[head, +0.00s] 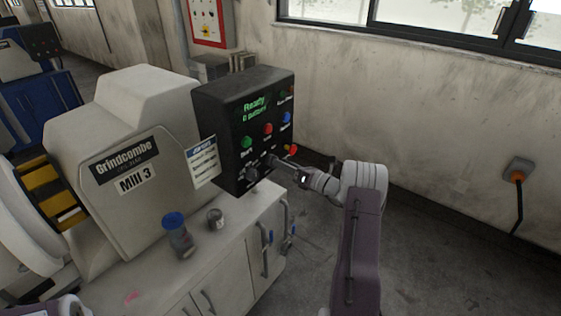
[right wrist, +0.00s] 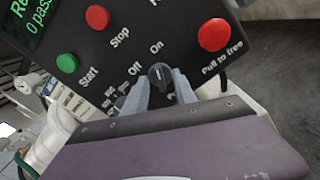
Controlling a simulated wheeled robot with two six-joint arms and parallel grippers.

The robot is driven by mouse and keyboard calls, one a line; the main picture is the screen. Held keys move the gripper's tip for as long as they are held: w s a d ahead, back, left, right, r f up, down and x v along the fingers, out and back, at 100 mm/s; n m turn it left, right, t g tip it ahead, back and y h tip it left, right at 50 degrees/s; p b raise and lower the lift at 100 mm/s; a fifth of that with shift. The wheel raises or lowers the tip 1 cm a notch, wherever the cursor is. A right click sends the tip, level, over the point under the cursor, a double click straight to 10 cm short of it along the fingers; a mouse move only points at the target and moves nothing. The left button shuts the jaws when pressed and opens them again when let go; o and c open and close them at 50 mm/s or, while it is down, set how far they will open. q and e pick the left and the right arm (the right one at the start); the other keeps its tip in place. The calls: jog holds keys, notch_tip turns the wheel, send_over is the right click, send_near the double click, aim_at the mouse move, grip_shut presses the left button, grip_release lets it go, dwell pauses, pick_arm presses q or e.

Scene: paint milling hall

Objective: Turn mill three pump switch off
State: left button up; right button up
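The Mill 3 machine (head: 120,165) has a black control box (head: 230,110) on its right end, with green text reading "Ready". In the right wrist view, a black rotary switch (right wrist: 160,73) sits below the labels "Off" and "On". Its small pale mark looks turned up toward "On". My right gripper (right wrist: 162,88) is at the panel, its two fingers spread to either side of this switch with a gap between them. In the head view the right gripper (head: 270,162) reaches the box's lower part and hides some of it. My left gripper is not in view.
Close to the switch are a red Stop button (right wrist: 97,17), a green Start button (right wrist: 67,63) and a large red "Pull to free" button (right wrist: 214,34). A blue-topped jar (head: 176,232) and a small tin (head: 216,218) stand on the white cabinet top. Floor right of the cabinet is clear.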

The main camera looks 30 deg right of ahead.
jog(key=shift+x, duration=0.8)
jog(key=shift+s, duration=0.1)
grip_shut()
jog(key=shift+s+a+n+b, duration=0.1)
jog(key=shift+a+n+b, duration=0.05)
jog(key=shift+n+b, duration=3.6)
jog(key=shift+s+a+n+b, duration=0.15)
jog(key=shift+n+b, duration=2.2)
jog(key=shift+b, duration=2.65)
jog(key=shift+w, duration=0.1)
